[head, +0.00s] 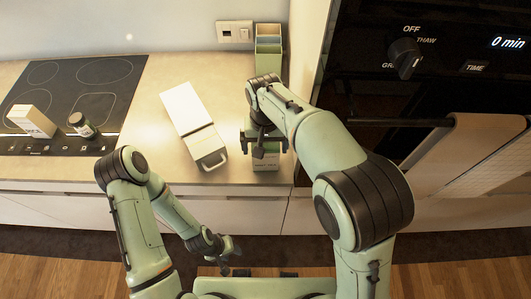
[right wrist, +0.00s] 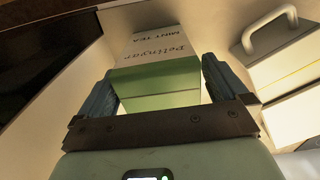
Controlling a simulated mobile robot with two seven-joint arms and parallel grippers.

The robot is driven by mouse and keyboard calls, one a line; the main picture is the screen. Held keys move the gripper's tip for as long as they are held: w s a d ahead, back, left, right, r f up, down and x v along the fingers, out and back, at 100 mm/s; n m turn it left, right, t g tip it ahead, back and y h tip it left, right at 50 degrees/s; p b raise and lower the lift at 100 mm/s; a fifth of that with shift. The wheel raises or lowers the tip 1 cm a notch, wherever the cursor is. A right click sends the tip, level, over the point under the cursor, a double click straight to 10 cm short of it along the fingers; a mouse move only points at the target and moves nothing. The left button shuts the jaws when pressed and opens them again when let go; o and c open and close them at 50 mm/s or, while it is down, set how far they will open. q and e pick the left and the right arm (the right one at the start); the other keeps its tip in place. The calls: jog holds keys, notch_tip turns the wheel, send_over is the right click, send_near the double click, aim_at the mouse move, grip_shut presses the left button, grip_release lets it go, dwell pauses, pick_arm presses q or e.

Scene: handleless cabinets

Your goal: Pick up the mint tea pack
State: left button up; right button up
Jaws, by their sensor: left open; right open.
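The mint tea pack (right wrist: 155,48) shows in the right wrist view, with a pale lettered face and a green face. In the head view the pack (head: 265,161) is at the counter's front edge, partly hidden by my right gripper. My right gripper (head: 262,143) is open above it. In the right wrist view the right gripper (right wrist: 160,72) has one finger on each side of the pack; I cannot tell whether they touch it. My left gripper (head: 229,252) is open and empty, low in front of the cabinets.
A white box with a handle (head: 193,118) lies left of the pack. A hob (head: 75,88) at the left bears a carton (head: 32,121) and a dark bottle (head: 81,124). A green container (head: 268,48) stands at the back. An oven (head: 425,60) with towels is at the right.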

aim_at(270, 162)
notch_tip(270, 162, down, 3)
jog(key=shift+s+f, duration=0.1)
jog(key=shift+f, duration=0.05)
jog(key=c, duration=1)
